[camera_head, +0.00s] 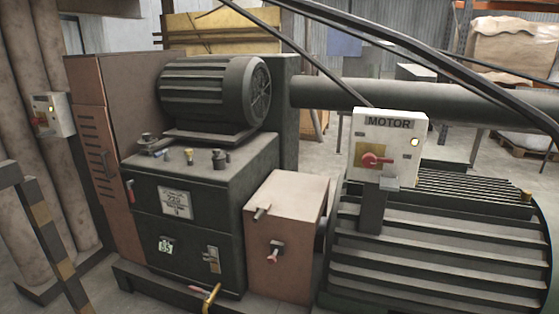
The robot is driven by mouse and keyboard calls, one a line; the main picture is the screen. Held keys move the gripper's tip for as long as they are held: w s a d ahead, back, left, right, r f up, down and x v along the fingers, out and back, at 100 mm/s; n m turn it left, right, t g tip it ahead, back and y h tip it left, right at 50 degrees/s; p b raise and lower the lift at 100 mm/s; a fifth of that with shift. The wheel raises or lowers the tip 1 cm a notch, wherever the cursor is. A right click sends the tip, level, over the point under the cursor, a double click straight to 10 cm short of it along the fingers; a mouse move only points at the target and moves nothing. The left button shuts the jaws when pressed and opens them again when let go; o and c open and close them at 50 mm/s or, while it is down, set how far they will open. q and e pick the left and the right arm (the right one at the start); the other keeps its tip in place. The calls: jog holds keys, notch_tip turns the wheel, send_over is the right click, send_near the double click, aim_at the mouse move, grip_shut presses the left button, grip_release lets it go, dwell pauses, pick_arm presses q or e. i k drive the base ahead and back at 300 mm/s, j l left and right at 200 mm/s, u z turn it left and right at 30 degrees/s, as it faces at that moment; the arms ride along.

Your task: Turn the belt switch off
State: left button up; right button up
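No switch here carries a readable belt label. A grey switch box (61,115) stands at the left against the brown columns. It has a small red handle (40,122) and a small pale light. Any label on it is too small or angled to read. A white switch box marked MOTOR (389,124) stands on a post above the large green motor at the right. It has a red rotary handle (372,160) on a yellow plate and a pale, lit-looking lamp (414,142). Neither of my grippers shows in the head view.
A dark green machine cabinet (185,235) with a motor (215,90) on top fills the middle. A pinkish box (290,240) with a small lever stands beside it. A striped rail (45,235) is at the left front. Black cables cross the upper right.

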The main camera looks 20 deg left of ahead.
aim_at(34, 121)
jog(key=j, duration=0.45)
jog(key=i+j+u, duration=0.1)
jog(key=j, duration=0.3)
jog(key=i+j, duration=0.1)
jog(key=j, duration=0.35)
jog(key=i+j+u, duration=0.1)
jog(key=j, duration=0.3)
jog(key=i+j, duration=0.1)
jog(key=j, duration=0.3)
